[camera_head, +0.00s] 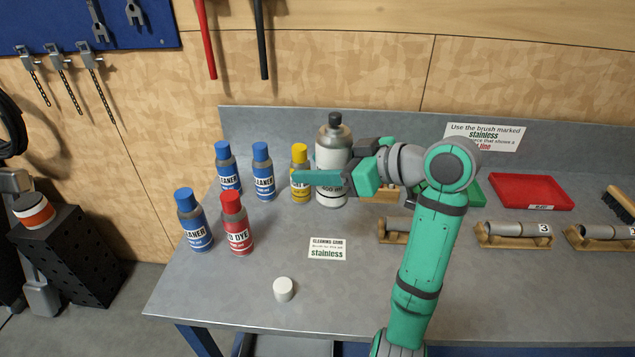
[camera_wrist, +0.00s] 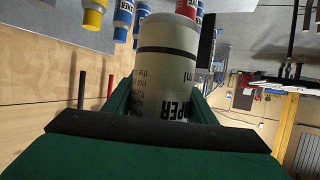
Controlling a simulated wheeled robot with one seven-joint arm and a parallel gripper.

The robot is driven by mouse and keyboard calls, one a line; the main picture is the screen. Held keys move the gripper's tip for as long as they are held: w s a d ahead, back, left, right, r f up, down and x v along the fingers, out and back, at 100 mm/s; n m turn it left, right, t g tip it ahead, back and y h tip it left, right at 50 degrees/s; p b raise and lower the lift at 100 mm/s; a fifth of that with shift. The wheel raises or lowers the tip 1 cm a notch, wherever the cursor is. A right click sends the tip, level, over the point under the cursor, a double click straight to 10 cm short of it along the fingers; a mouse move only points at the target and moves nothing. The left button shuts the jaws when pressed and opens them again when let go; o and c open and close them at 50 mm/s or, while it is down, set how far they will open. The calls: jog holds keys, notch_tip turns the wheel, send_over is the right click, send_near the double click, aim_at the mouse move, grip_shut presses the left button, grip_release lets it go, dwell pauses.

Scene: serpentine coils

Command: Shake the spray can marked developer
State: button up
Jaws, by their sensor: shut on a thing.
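A large white spray can (camera_head: 333,150) with a grey shoulder and dark nozzle stands upright in my gripper (camera_head: 325,177). The label shows "400 ml" in the head view. A loose white cap (camera_head: 283,289) lies on the bench's front.
Blue cleaner cans (camera_head: 263,180), a red dye can (camera_head: 237,230) and a yellow-capped can (camera_head: 299,160) stand left of my gripper, the yellow one very close. A small sign (camera_head: 327,248), wooden holders (camera_head: 512,240) and red tray (camera_head: 532,193) are on the bench. Its front is mostly clear.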

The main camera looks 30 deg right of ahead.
notch_tip(320, 180, down, 6)
jog(key=shift+f, duration=0.2)
dwell(1.8)
jog(key=shift+d, duration=0.1)
